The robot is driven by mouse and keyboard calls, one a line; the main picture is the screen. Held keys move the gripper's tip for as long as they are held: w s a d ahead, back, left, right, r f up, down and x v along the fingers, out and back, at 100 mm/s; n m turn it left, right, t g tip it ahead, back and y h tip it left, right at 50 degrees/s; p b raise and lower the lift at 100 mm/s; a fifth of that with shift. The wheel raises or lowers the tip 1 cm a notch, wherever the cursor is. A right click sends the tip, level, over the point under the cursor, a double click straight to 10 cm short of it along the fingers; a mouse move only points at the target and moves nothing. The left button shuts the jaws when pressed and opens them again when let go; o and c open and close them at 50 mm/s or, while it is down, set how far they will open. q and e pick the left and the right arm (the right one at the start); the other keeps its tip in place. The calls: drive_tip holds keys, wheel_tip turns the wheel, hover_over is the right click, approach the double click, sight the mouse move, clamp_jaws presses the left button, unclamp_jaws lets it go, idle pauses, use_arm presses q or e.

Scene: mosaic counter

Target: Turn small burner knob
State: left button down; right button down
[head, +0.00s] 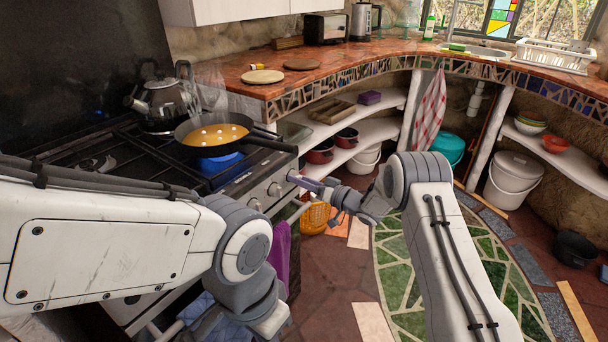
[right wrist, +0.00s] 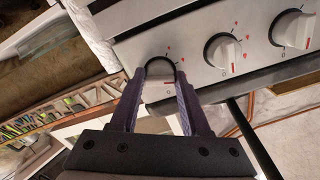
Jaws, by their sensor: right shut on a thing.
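The stove (head: 235,190) stands at the left in the head view, with a row of white knobs on its front panel. My right gripper (head: 304,183) is at the knob on the far end of that row. In the right wrist view my right gripper (right wrist: 162,74) is shut on this end knob (right wrist: 159,69), one dark finger on each side of it. The fingers and gripper body hide part of the knob. Two other knobs, a middle one (right wrist: 222,52) and a farther one (right wrist: 292,30), stand free to its right.
A pan with yellow food (head: 215,135) and a kettle (head: 162,100) stand on the stove. A purple cloth (head: 281,250) hangs at its front. An orange basket (head: 315,217) is on the floor near my right gripper. Open floor lies to the right.

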drive_tip(key=shift+s+a+r+m+p, duration=0.1)
drive_tip(key=shift+m+p, duration=0.8)
drive_tip(key=shift+m, duration=1.5)
drive_tip(key=shift+a+m+p, duration=0.1)
drive_tip(key=shift+m+p, duration=0.8)
drive_tip(key=shift+m, duration=1.5)
drive_tip(key=shift+s+a+r+m+p, duration=0.1)
drive_tip(key=shift+m+p, duration=0.8)
drive_tip(key=shift+m, duration=1.5)
drive_tip(key=shift+c, duration=1.9)
unclamp_jaws()
drive_tip(key=shift+w+f, duration=0.1)
drive_tip(key=shift+d, duration=0.15)
drive_tip(key=shift+d, duration=0.1)
